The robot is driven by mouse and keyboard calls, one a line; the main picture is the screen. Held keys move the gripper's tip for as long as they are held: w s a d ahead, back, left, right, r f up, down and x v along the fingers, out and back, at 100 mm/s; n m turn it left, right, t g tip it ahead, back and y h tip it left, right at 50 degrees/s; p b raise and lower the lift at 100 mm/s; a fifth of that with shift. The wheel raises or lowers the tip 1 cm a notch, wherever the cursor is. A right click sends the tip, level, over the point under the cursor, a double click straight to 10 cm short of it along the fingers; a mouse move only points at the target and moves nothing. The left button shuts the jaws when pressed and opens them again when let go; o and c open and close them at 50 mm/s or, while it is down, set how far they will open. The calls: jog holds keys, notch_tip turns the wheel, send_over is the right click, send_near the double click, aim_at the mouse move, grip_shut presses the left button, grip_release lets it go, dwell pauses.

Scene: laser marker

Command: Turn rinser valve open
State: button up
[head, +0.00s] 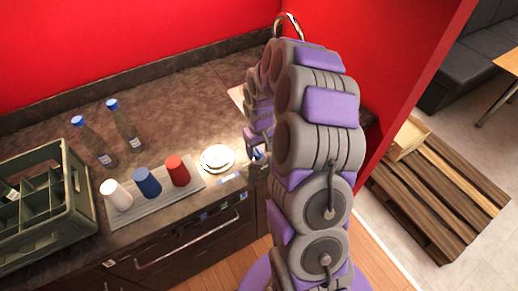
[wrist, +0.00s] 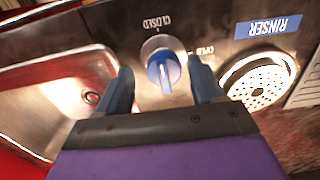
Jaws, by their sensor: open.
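The rinser valve is a round knob with a blue handle (wrist: 163,72) in the wrist view, on a dark panel with a "CLOSED" label above it and a second, partly hidden label to its right. The blue handle points roughly up and down in the picture, towards the "CLOSED" label. My gripper (wrist: 160,80) is open, with one dark finger on each side of the knob. I cannot tell whether either finger touches it. The round perforated rinser (wrist: 262,82) is to the right, by a blue "RINSER" label (wrist: 268,26). In the head view my arm hides the valve.
A steel sink (wrist: 58,85) lies left of the valve. In the head view, white, blue and red cups (head: 148,181) stand on a grey mat (head: 150,207). Two bottles (head: 124,125) and a green crate (head: 82,221) are further left on the counter. A red wall (head: 396,90) is at the right.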

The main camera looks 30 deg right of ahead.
jog(key=shift+d, duration=0.1)
jog(key=shift+a, duration=0.5)
jog(key=c, duration=0.4)
jog(key=shift+d, duration=0.25)
jog(key=c, duration=0.6)
jog(key=shift+a, duration=0.1)
jog(key=shift+c, duration=0.2)
